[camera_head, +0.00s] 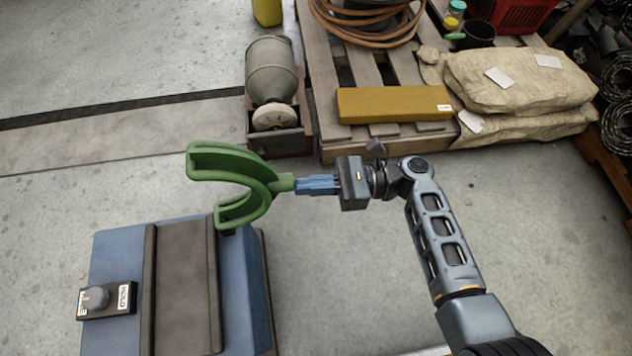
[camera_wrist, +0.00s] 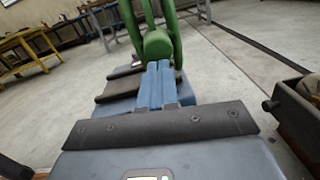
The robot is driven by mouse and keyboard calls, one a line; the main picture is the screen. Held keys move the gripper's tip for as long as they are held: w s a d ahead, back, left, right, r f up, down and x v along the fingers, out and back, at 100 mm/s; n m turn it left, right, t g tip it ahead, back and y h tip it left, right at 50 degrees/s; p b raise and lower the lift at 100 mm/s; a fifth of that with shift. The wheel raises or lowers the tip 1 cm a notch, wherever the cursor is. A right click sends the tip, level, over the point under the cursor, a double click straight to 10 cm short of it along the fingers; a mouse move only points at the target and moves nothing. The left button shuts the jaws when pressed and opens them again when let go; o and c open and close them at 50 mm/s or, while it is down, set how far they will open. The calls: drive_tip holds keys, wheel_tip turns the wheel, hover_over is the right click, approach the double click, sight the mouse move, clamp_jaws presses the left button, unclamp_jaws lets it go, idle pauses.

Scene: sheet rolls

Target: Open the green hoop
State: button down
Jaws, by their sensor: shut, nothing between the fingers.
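The green hoop (camera_head: 240,178) is a curved green band at the right edge of a blue box (camera_head: 118,250) with a dark strip across its top. The hoop stands up from the box, its upper end raised above it. A short green stub (camera_head: 284,183) sticks out from the hoop toward my gripper. My gripper (camera_head: 299,185) is shut, with its blue fingertips at the stub; whether they touch it I cannot tell. In the wrist view the closed fingers (camera_wrist: 158,82) point at the round green end of the stub (camera_wrist: 157,44), with the hoop (camera_wrist: 167,20) behind.
A small dark panel with a round grey knob (camera_head: 97,298) sits on the box's left side. Behind are a grey canister (camera_head: 271,72) in a crate and a wooden pallet (camera_head: 372,70) with a yellow block (camera_head: 393,104) and sacks (camera_head: 515,80). Bare floor lies right of the box.

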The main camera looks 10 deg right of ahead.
drive_tip(key=r+p, duration=0.1)
drive_tip(key=p, duration=0.1)
drive_tip(key=a+r+h+p, duration=0.1)
drive_tip(key=p, duration=0.2)
drive_tip(key=shift+a+r+h, duration=0.15)
drive_tip(key=shift+r+h, duration=0.15)
drive_tip(key=shift+r, duration=0.1)
drive_tip(key=shift+f, duration=0.1)
